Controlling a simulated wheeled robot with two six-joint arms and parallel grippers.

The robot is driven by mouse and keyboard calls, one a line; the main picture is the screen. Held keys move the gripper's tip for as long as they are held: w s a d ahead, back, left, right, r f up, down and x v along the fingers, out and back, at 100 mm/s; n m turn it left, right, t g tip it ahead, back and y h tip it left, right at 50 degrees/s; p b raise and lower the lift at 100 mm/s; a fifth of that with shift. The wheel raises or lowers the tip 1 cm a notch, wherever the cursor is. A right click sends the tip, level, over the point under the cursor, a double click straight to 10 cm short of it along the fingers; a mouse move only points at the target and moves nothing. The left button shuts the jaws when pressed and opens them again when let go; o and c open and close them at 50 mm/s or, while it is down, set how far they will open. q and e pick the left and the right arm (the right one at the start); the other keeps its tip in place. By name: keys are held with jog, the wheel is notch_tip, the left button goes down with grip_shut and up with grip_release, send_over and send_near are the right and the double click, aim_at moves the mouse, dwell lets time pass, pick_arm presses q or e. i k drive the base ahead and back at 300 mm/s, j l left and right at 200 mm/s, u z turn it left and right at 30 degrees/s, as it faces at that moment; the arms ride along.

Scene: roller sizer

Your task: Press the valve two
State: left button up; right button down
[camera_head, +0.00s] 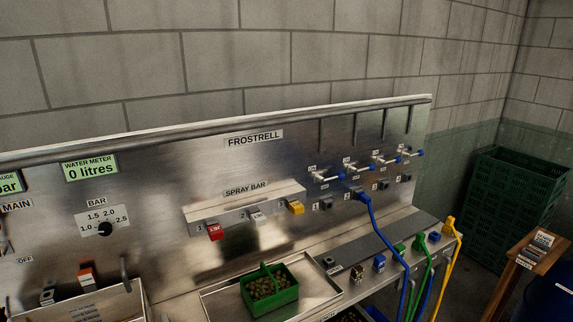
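A steel panel marked FROSTRELL (255,140) stands against the wall. A row of several valve levers with blue tips (358,168) is on its right side, with small numbered ports below. A blue hose (375,225) is plugged into the second port from the left. Under the SPRAY BAR label (245,190) sit a red lever (215,231) by number 1, a pale grey lever (258,216) by number 2, and a yellow lever (296,208). The frame does not settle which part is valve two. Neither of my grippers is in view.
A green basket (270,289) of small round items sits in a steel tray (222,302). Green and yellow hoses (457,255) hang at the bench's right end. Dark green crates (510,200) and a wooden stand (530,255) are at right. The water meter (90,168) reads 0 litres.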

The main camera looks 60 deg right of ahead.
aim_at(371, 167)
jog(key=z, duration=2.7)
jog(key=l, duration=0.1)
